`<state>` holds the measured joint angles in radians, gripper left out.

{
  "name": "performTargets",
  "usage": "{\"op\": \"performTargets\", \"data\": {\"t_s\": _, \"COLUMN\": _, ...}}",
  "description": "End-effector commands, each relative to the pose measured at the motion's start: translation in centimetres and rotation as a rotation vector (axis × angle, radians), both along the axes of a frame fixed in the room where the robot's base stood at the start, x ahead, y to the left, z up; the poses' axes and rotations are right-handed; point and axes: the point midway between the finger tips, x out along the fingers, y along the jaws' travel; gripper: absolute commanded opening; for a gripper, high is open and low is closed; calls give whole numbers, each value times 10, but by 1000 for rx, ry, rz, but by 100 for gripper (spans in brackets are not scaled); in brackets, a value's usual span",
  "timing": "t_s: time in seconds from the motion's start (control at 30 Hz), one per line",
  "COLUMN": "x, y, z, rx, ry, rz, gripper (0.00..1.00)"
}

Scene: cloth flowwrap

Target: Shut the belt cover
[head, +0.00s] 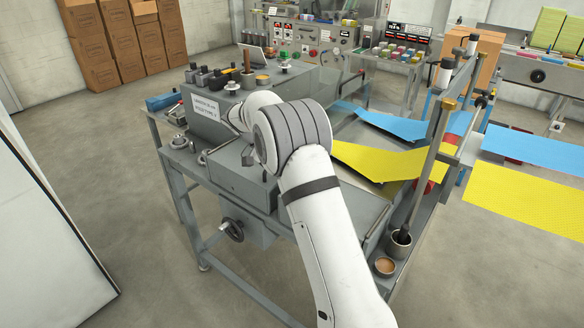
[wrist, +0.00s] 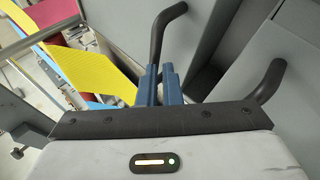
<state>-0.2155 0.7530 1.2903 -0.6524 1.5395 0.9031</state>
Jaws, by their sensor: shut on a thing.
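In the wrist view, my gripper (wrist: 160,72) has its two blue fingers close together on a dark bent handle (wrist: 168,28). A second dark bent end (wrist: 270,82) shows to the right, and the bar between them is hidden behind my gripper's body. In the head view, my white arm hides the gripper's fingers and much of the grey machine (head: 245,180).
Yellow sheet (head: 375,160) and blue sheet (head: 400,125) stretch to the right of the machine. A handwheel (head: 232,229) sticks out in front. Floor at the left is open.

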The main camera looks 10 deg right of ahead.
Motion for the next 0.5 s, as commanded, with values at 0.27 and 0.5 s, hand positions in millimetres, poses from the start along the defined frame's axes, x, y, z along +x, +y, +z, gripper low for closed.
{"op": "performTargets", "data": {"t_s": 0.27, "x": -3, "y": 0, "z": -2, "rx": 3, "ry": 18, "rz": -6, "gripper": 0}}
{"op": "performTargets", "data": {"t_s": 0.5, "x": 3, "y": 6, "z": 47, "rx": 1, "ry": 2, "rz": -4, "gripper": 0}}
